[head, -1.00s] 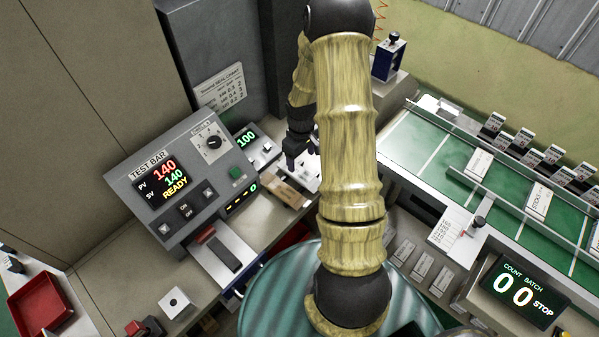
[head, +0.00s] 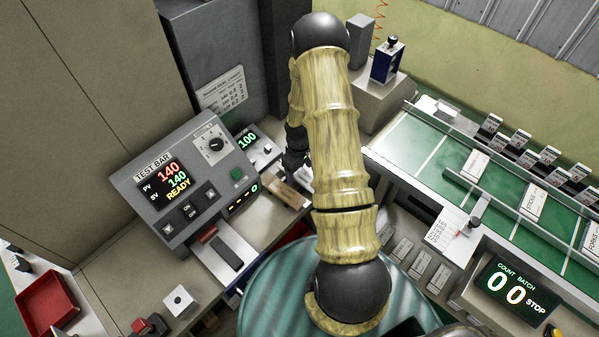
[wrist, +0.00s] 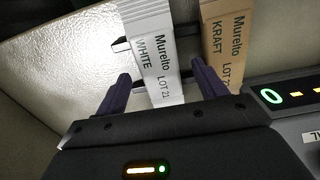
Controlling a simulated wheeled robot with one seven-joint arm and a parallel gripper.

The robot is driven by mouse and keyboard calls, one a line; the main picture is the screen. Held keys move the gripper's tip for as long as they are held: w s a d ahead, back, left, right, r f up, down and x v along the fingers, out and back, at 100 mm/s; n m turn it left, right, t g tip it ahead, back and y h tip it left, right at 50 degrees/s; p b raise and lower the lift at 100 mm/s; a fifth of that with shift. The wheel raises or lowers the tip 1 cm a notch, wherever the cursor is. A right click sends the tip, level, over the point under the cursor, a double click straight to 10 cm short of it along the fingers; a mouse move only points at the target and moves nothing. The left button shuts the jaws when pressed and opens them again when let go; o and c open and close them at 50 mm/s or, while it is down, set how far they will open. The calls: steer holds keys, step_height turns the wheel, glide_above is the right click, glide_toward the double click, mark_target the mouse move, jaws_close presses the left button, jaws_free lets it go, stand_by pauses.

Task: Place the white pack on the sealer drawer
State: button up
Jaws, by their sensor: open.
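The white pack (wrist: 152,55), marked "WHITE LOT 21", shows in the wrist view. It lies between the two dark purple fingers of my gripper (wrist: 162,85), which stand apart on either side of it. What looks like the sealer drawer (head: 232,263), a pale plate with a dark pad and red part, extends from the front of the TEST BAR sealer (head: 165,165), whose display reads READY.
A brown kraft pack (wrist: 225,50) lies close to the right finger in the wrist view; it also shows in the head view (head: 285,193). A small display unit (wrist: 285,95) is at the right. A green conveyor (head: 420,150) runs along the right. A red tray (head: 45,305) is lower left.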

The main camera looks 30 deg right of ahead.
mark_target(299, 173)
steer(key=shift+f, duration=0.55)
steer(key=c, duration=1.1)
steer(key=shift+r, duration=0.15)
step_height(299, 173, up, 10)
steer(key=b, duration=0.2)
steer(key=shift+b, duration=0.35)
